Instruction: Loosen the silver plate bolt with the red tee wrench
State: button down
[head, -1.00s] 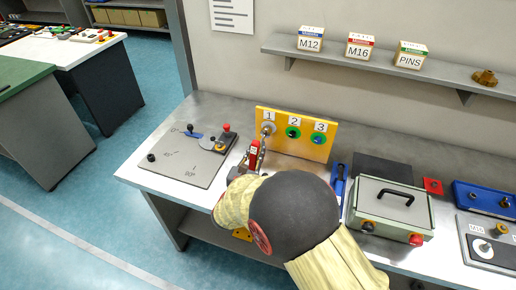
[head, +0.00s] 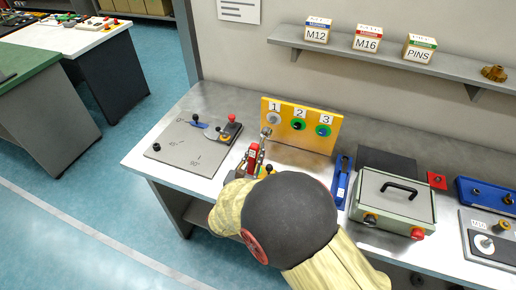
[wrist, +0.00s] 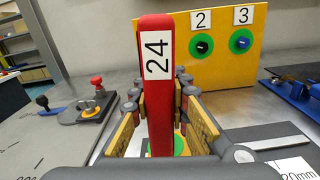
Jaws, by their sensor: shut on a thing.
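The red tee wrench (wrist: 155,95), labelled 24, stands upright in the wrist view between the fingers of my gripper (wrist: 158,115), which is shut on it. In the head view its red part (head: 252,154) shows just beyond my arm, with a silver end reaching toward the yellow panel. The silver plate (head: 273,118) is under number 1 on the yellow panel (head: 310,140). The silver end appears just below and in front of it, apparently apart, though depth is hard to tell. The bolt itself is too small to make out. In the wrist view the wrench hides position 1.
Green discs sit at 2 (head: 298,125) and 3 (head: 323,131). Left lies a grey angle-marked plate (head: 185,148) with a red-knobbed part (head: 231,120). Right are a blue holder (head: 341,182) and a lidded metal box (head: 392,195). A shelf with boxes hangs above.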

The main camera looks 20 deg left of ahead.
aim_at(250, 153)
jog(key=s+r+p, duration=0.1)
jog(key=s, duration=0.1)
jog(key=s+r+p, duration=0.3)
jog(key=s+r, duration=0.1)
jog(key=s, duration=0.1)
jog(key=shift+a+r, duration=0.1)
jog(key=shift+a, duration=0.2)
dwell(0.5)
